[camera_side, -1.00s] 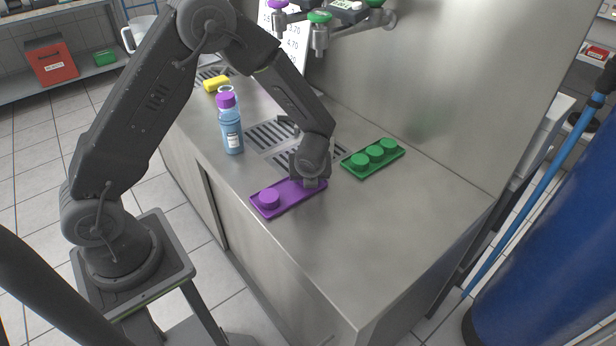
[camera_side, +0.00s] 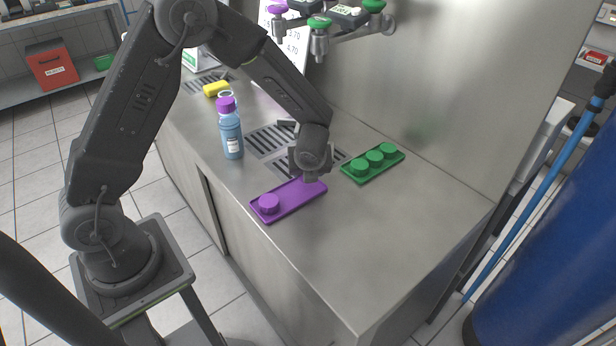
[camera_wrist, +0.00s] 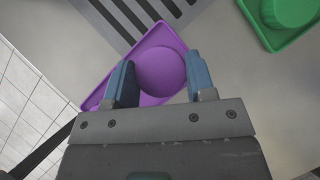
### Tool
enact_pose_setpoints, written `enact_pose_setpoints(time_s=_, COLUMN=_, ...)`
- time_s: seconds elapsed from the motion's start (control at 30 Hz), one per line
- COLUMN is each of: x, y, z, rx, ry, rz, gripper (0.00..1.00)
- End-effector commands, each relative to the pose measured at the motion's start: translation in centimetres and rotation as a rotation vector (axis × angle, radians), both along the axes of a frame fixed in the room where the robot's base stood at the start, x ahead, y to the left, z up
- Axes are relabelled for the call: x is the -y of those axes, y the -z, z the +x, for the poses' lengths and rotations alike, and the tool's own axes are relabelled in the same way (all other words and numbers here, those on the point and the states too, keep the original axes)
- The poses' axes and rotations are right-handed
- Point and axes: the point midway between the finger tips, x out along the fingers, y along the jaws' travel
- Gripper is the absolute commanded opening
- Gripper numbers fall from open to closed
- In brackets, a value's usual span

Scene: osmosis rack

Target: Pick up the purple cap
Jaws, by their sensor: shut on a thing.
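A purple tray (camera_side: 292,202) lies on the steel counter. One purple cap (camera_side: 269,204) sits on its near left end. My gripper (camera_side: 311,176) is over the tray's other end. In the wrist view, my gripper (camera_wrist: 160,80) has its two blue-grey fingers on either side of a round purple cap (camera_wrist: 160,65), holding it, with the tray (camera_wrist: 148,40) below. In the side view this held cap is mostly hidden by the gripper. The cap looks slightly above the tray; the exact gap is hard to tell.
A green tray with several green caps (camera_side: 374,157) lies to the right. A blue bottle with a purple lid (camera_side: 231,135) stands to the left, near a yellow object (camera_side: 215,88). A slotted drain (camera_side: 268,142) is behind. The front right counter is clear.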

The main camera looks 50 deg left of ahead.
Motion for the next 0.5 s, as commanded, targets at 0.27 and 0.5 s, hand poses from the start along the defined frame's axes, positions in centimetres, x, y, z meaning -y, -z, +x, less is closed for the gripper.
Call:
enact_pose_setpoints(time_s=0.27, x=-4.7, y=-4.2, z=-3.1, rx=0.004, ry=-0.007, rz=0.000, gripper=0.29)
enact_pose_setpoints(time_s=0.5, x=-8.2, y=-6.6, z=-5.5, rx=0.001, ry=-0.005, rz=0.000, gripper=0.29)
